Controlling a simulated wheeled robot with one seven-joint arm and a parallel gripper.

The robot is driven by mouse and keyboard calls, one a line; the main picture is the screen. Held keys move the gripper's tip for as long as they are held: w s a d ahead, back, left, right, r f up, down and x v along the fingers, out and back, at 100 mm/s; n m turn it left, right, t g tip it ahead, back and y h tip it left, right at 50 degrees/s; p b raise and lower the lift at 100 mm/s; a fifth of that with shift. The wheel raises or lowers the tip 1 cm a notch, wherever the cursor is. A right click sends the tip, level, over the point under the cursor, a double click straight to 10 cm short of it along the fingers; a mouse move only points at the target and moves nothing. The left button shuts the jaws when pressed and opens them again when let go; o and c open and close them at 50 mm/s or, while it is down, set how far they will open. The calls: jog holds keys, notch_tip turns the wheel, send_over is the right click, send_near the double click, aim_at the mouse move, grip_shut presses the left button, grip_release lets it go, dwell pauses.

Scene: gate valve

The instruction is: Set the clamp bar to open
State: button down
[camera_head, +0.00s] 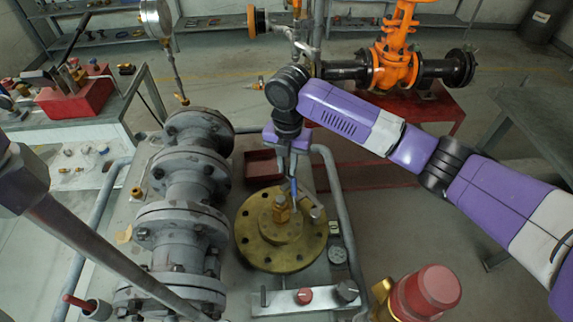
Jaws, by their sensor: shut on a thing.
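A brass flange disc (256,246) with bolt holes lies on the bench in the middle of the head view. A brass hex fitting (281,210) stands up from its centre. A slim grey-blue bar, which I take as the clamp bar (294,191), rises beside the fitting. A small metal block (316,214) sits at the disc's right edge; I cannot tell whether it joins the bar. My gripper (293,178) points down from above, its fingers shut on the upper part of the bar. The fingers partly hide the bar's top.
Grey flanged pipework (182,190) stands close on the left. A grey tube rail (337,212) passes right of the disc. A panel with a red knob (304,296) and a red-capped part (425,291) are in front. An orange valve (394,65) stands behind.

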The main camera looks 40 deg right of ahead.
jog(key=shift+w+r, duration=0.1)
jog(key=c, duration=1.3)
grip_release()
jog(key=shift+r+b, duration=0.6)
jog(key=shift+r, duration=3.3)
jog(key=shift+f, duration=0.1)
